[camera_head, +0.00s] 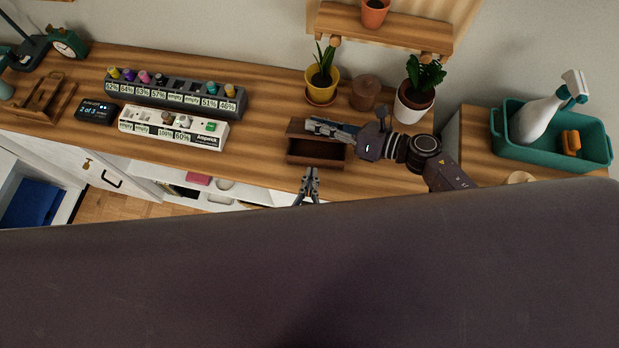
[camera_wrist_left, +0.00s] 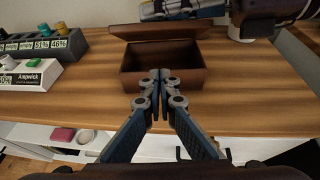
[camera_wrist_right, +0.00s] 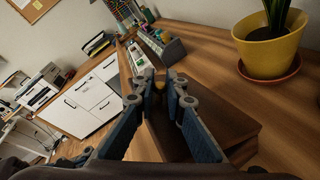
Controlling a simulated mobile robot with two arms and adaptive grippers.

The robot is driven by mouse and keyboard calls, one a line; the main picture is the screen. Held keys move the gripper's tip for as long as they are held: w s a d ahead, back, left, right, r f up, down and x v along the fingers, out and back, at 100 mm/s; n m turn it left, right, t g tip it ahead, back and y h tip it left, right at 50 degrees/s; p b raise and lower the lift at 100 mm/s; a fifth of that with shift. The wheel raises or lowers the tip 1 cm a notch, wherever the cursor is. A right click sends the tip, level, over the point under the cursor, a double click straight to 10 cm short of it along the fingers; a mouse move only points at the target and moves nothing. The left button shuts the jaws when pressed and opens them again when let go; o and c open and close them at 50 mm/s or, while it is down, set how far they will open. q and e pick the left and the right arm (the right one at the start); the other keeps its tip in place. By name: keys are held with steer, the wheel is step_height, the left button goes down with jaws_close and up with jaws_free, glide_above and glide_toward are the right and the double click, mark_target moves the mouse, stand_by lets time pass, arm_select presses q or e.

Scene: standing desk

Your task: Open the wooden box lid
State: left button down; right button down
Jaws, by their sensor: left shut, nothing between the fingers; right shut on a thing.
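The wooden box (camera_head: 300,158) stands near the front edge of the desk; it also shows in the left wrist view (camera_wrist_left: 190,72). Its lid (camera_wrist_left: 155,27) is raised at the back, and the dark inside shows below it. My right gripper (camera_head: 314,126) comes in from the right over the box and is shut at the lid; the exact contact is hidden. In the right wrist view the fingers (camera_wrist_right: 160,86) are close together over the brown wood. My left gripper (camera_head: 311,172) is shut and empty in front of the box; I cannot tell whether it touches the front wall.
A yellow pot (camera_head: 322,87), a brown round jar (camera_head: 365,93) and a white pot (camera_head: 411,107) stand behind the box. A white power strip (camera_head: 172,128) and a grey charger (camera_head: 174,97) lie to the left. A teal tray (camera_head: 555,152) with a spray bottle is far right.

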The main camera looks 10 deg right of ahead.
arm_select(q)
steer(key=x, duration=0.4)
steer(key=shift+w, duration=0.15)
steer(key=shift+w+d+r, duration=0.15)
steer(key=shift+w+r, duration=0.3)
steer(key=shift+w, duration=0.1)
steer(key=shift+w+d+r, duration=0.15)
steer(key=shift+w+r, duration=0.3)
steer(key=shift+w, duration=0.15)
arm_select(e)
steer(key=shift+w, duration=0.1)
arm_select(q)
steer(key=shift+w+r, duration=0.35)
steer(key=shift+r, duration=0.2)
